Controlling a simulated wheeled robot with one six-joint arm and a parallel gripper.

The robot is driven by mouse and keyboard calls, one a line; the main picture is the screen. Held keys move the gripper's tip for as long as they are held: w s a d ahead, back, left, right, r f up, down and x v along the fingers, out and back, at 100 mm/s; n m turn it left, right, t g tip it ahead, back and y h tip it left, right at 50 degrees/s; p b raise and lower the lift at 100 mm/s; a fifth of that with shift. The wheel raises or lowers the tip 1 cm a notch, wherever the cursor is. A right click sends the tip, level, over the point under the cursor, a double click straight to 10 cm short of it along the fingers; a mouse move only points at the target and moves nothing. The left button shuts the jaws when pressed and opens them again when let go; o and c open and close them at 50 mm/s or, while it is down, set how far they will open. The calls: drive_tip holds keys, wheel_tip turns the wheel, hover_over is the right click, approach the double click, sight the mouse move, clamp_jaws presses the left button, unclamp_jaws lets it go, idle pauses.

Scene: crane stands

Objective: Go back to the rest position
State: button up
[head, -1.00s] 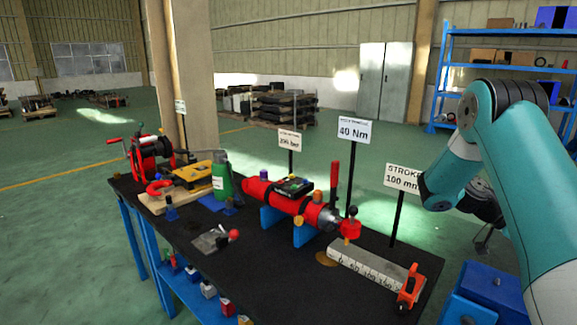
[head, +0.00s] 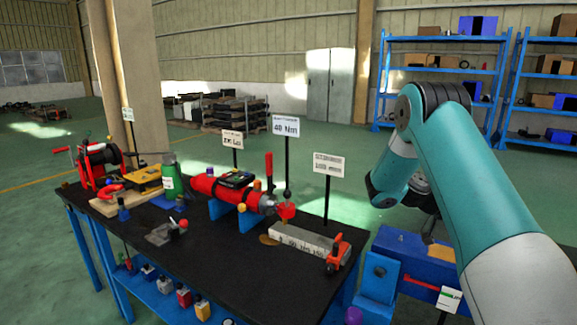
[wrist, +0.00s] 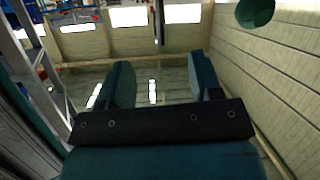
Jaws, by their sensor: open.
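My gripper shows in the wrist view (wrist: 163,85), its two teal fingers standing wide apart with nothing between them. Behind the fingers are the hall floor and the walls, so it is clear of any object. In the head view my teal arm is folded on the right side, to the right of the black workbench (head: 225,270). The gripper itself is hidden or not distinct there.
The bench carries a red cylinder (head: 222,190) on blue stands, a ruled grey block (head: 300,238), a red reel (head: 98,165) and sign posts. A blue stand (head: 378,285) is close beside my arm at the right. Blue shelves (head: 440,40) stand behind. Green floor lies open beyond the bench.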

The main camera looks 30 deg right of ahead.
drive_tip(key=w+a+r+n+t+y, duration=0.1)
drive_tip(key=w+a+n+t+y, duration=0.1)
drive_tip(key=w+a+n+t, duration=0.45)
drive_tip(key=w+a+n+t+y, duration=0.1)
drive_tip(key=w+a+n+t, duration=0.2)
drive_tip(key=a+n, duration=0.7)
drive_tip(key=s+a+r+n+t+y, duration=0.1)
drive_tip(key=s+a+r+n+y, duration=0.2)
drive_tip(key=a, duration=0.7)
drive_tip(key=s+a+n+t+y, duration=0.1)
drive_tip(key=a+n+t+y, duration=0.1)
drive_tip(key=a+n, duration=0.6)
drive_tip(key=s+a+r+n+y, duration=0.2)
drive_tip(key=s+a+n, duration=0.1)
drive_tip(key=s+a, duration=0.3)
drive_tip(key=s+a+r+n+g+y, duration=0.1)
drive_tip(key=s+a+n+y, duration=0.1)
drive_tip(key=s+a, duration=0.4)
drive_tip(key=shift+a+r+n+y, duration=0.3)
drive_tip(key=shift+a+r+n, duration=0.1)
drive_tip(key=shift+a+n, duration=0.6)
drive_tip(key=shift+a, duration=0.1)
